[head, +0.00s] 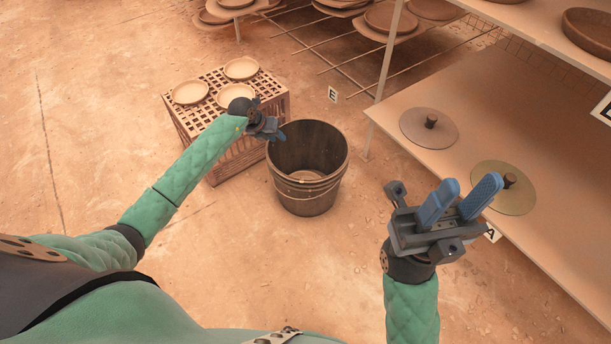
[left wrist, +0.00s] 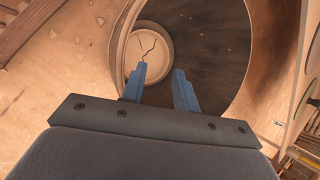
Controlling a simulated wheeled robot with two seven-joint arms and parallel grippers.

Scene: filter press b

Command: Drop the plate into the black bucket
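The black bucket (head: 325,190) stands on the ground in the middle of the head view. A pale round plate with a dark crack (left wrist: 153,50) lies inside it at the bottom; a sliver of something pale also shows there in the head view (head: 306,175). My left gripper (head: 275,134) is above the bucket's left rim. In the left wrist view its blue fingers (left wrist: 162,76) are apart, with nothing held between them, pointing into the bucket (left wrist: 215,50). My right gripper (head: 466,198) is open and empty at the right, away from the bucket.
A slatted crate (head: 240,148) just left of the bucket bears three pale plates (head: 190,92). A shelf table (head: 410,108) at the right holds two round lids with knobs (head: 428,133). Racks with pans stand behind. The ground in front of the bucket is clear.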

